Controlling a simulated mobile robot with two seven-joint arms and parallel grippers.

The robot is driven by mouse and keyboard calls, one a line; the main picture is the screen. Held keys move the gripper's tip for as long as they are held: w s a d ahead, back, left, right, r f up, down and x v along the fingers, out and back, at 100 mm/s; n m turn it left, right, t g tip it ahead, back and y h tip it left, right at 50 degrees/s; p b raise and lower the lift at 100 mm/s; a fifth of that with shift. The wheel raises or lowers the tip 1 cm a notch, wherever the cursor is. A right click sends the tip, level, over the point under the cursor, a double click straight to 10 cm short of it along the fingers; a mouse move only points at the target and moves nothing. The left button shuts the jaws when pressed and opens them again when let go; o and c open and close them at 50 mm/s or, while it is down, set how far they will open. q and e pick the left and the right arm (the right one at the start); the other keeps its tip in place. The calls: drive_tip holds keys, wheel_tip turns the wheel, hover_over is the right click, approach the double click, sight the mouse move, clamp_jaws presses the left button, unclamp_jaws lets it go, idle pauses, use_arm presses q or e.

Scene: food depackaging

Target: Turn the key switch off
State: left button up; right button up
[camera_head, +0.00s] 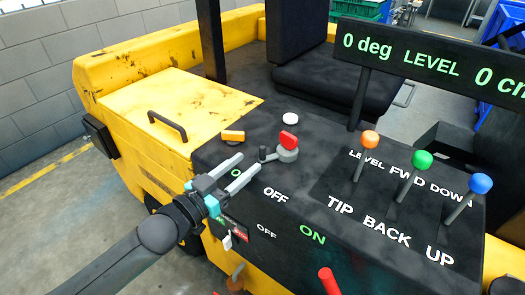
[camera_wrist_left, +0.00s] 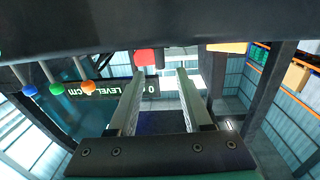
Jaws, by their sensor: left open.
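A grey round switch (camera_head: 287,155) with a red grip (camera_head: 289,141) on top stands on the black console, behind the white OFF lettering. I take it to be the key switch, but cannot be sure. My left gripper (camera_head: 247,166) is open and empty, its two fingers pointing toward the switch from the left with a gap between. In the left wrist view a red piece (camera_wrist_left: 145,56) shows beyond the fingertips of my left gripper (camera_wrist_left: 159,72). The ON lettering is partly hidden by the gripper. My right gripper is not in view.
An orange-yellow block (camera_head: 233,135) and a white button (camera_head: 290,118) are near the switch. Levers with orange (camera_head: 370,139), green (camera_head: 421,160) and blue (camera_head: 480,183) knobs stand to the right. A red lever (camera_head: 328,281) is at the front. A display (camera_head: 430,60) overhangs the back right.

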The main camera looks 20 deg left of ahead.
sight(261, 153)
use_arm(q)
drive_tip(key=shift+b+x, duration=0.4)
drive_tip(key=shift+x, duration=3.15)
drive_tip(key=shift+c, duration=0.2)
clamp_jaws()
